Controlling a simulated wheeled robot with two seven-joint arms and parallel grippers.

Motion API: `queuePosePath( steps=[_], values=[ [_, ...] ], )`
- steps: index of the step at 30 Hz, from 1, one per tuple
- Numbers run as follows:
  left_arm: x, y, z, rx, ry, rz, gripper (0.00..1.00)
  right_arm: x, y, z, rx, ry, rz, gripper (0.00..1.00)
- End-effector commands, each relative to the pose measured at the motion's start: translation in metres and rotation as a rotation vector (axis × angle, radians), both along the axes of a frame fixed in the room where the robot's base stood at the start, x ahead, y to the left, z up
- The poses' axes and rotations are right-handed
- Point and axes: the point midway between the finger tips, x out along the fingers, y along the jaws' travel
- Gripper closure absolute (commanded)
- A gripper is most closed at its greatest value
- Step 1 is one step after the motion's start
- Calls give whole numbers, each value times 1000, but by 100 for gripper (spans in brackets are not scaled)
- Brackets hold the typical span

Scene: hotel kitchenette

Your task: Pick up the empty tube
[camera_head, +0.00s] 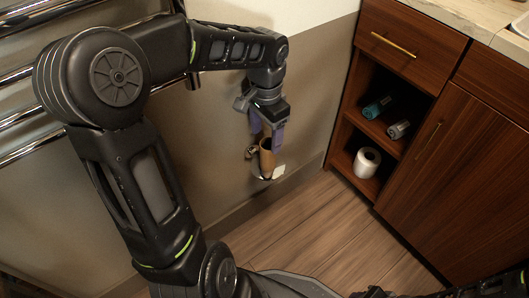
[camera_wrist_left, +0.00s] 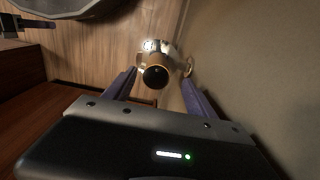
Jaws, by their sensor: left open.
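The empty tube (camera_head: 267,158) is a brown cardboard roll standing roughly upright at a small holder low on the wall. My left gripper (camera_head: 266,138) is just above it, with its purple fingers pointing down on either side of the tube's upper end. In the left wrist view the tube (camera_wrist_left: 155,77) is seen end-on as a dark round opening with a tan rim. It lies between the two fingertips of my open left gripper (camera_wrist_left: 159,82), and I cannot tell whether either finger touches it.
A metal holder (camera_head: 251,152) and a small white piece (camera_head: 279,171) are beside the tube. A white paper roll (camera_head: 367,162) stands on the lower shelf of the wooden cabinet (camera_head: 433,150) at right. Chrome rails (camera_head: 22,110) are at left. The floor (camera_head: 320,225) is clear.

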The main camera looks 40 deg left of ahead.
Motion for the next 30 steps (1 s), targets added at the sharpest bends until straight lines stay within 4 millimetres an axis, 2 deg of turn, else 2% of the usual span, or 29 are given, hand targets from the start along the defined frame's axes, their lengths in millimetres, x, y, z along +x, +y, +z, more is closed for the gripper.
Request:
queuePosePath(
  steps=[5, 13, 23, 26, 30],
  values=[
    [0, -1, -1, 0, -1, -2, 35, 0, 0, 0, 1, 0, 0, 64],
    [0, -1, -26, -1, 0, -4, 35, 2, 1, -13, 0, -5, -3, 64],
    [0, -1, -28, 0, -1, -4, 35, 2, 1, -13, 0, -6, -4, 64],
    [0, -2, -37, -1, 0, -4, 35, 3, 1, -21, 0, -8, -5, 64],
    [-2, -4, -60, -2, 1, -2, 35, 5, 1, -38, -1, -13, -7, 64]
  ],
)
